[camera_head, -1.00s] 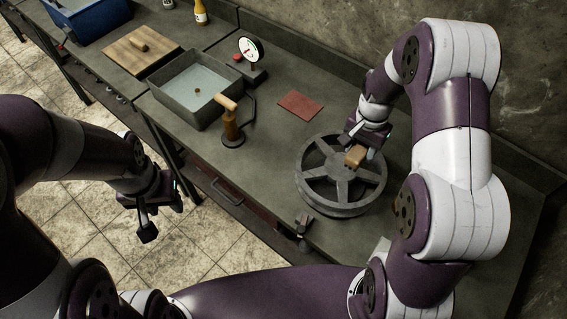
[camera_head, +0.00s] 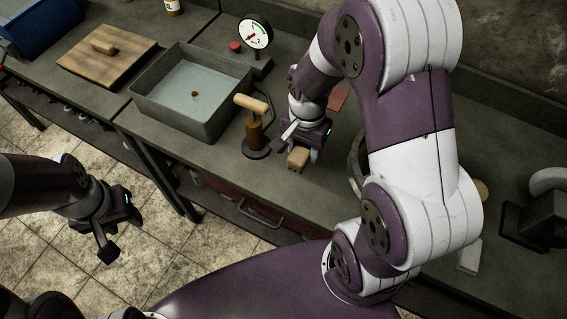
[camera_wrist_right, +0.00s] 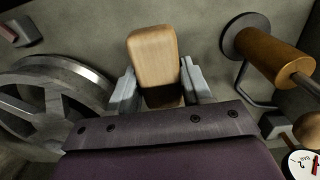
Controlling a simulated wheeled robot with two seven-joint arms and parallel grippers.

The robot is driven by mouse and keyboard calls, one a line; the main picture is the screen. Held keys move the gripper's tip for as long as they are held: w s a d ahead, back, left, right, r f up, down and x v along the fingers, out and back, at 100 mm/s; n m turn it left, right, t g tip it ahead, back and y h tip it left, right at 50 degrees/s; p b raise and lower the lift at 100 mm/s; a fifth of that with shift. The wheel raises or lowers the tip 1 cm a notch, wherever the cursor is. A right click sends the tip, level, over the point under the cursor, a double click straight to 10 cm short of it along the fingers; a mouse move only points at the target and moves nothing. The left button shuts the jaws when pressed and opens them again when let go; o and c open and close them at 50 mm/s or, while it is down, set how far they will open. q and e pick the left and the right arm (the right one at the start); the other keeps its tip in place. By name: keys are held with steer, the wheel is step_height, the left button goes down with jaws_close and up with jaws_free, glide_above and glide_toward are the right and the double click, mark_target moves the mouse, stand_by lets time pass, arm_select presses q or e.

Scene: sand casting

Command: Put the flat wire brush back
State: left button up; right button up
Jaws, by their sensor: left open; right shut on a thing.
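The flat wire brush shows as a block with a pale wooden back (camera_head: 297,158), and it also shows in the right wrist view (camera_wrist_right: 153,62). My right gripper (camera_head: 301,150) is shut on it above the bench, just right of the wooden-handled tool. In the right wrist view both fingers (camera_wrist_right: 160,88) press the sides of the brush; its bristles are mostly hidden. My left gripper (camera_head: 117,240) is open and empty over the tiled floor, left of the bench.
The wooden-handled tool (camera_head: 256,138) stands close beside my right gripper. A grey water basin (camera_head: 213,123), a gauge (camera_head: 255,34) and a wooden board (camera_head: 107,58) lie further left. A spoked wheel (camera_wrist_right: 60,100) is mostly hidden by my right arm in the head view. A red pad (camera_head: 338,99) lies behind.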

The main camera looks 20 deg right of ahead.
mark_target(308, 148)
steer(key=f, duration=0.1)
steer(key=s+d+f, duration=0.1)
steer(key=f, duration=0.1)
steer(key=shift+s+d+f, duration=0.15)
steer(key=shift+f, duration=0.05)
steer(key=f, duration=0.2)
steer(key=w+a+f, duration=0.1)
steer(key=f, duration=0.1)
steer(key=shift+s+d+f, duration=0.1)
steer(key=shift+s+d, duration=0.15)
steer(key=shift+d, duration=0.05)
steer(key=shift+f, duration=0.15)
steer(key=o, duration=1)
steer(key=shift+w+a, duration=0.1)
steer(key=shift+a, duration=0.05)
step_height(308, 148, up, 12)
steer(key=shift+r, duration=0.1)
steer(key=s+a+n, duration=0.1)
steer(key=n, duration=0.2)
steer(key=s+a+n+t, duration=0.1)
steer(key=s+n, duration=0.1)
steer(key=n, duration=0.1)
steer(key=s+a+n, duration=0.1)
steer(key=s+n, duration=0.1)
steer(key=n, duration=0.2)
steer(key=shift+r, duration=0.15)
